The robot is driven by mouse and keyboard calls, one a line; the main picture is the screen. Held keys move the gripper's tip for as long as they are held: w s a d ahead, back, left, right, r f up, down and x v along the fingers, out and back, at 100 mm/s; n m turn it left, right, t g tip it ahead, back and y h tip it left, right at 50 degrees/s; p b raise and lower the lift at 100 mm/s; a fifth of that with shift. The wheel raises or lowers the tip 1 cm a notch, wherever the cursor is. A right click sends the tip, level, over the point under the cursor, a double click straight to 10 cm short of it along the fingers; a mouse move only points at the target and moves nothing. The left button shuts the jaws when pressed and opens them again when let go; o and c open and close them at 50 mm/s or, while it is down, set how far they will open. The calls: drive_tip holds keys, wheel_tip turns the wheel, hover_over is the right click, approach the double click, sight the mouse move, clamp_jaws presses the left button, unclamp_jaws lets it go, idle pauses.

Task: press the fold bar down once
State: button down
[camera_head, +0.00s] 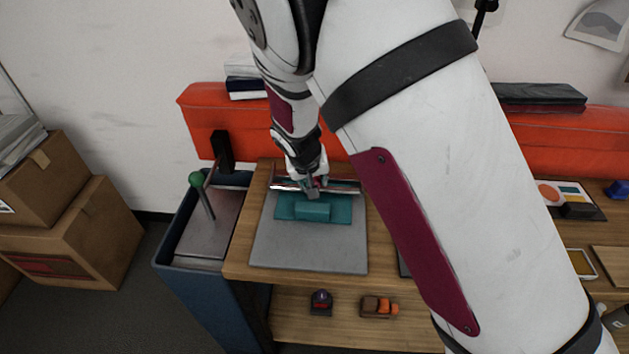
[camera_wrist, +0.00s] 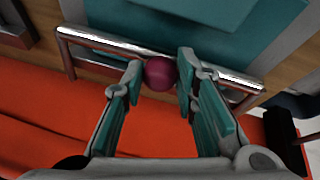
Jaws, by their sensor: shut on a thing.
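The fold bar is a shiny chrome rail (camera_head: 345,190) across the far part of a grey board, and it also shows in the wrist view (camera_wrist: 100,41). A round maroon knob (camera_wrist: 160,73) is at its middle. My gripper (camera_head: 311,188) is at the middle of the bar. In the wrist view my gripper's two teal-padded fingers (camera_wrist: 160,70) are closed on the knob, one on each side. A teal plate with a raised teal block (camera_head: 312,211) lies on the grey board, just in front of the bar. The knob is hidden in the head view.
The grey board (camera_head: 300,252) rests on a wooden table (camera_head: 240,262). A blue bin (camera_head: 172,268) with a green-knobbed lever (camera_head: 197,181) stands at left. A red-orange padded bench (camera_head: 198,105) runs behind. My arm covers much of the table's right side.

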drive_tip(key=shift+w+r, duration=0.25)
drive_tip(key=shift+r, duration=0.25)
drive_tip(key=c, duration=1.3)
unclamp_jaws()
drive_tip(key=v, duration=1.2)
drive_tip(key=shift+d, duration=0.1)
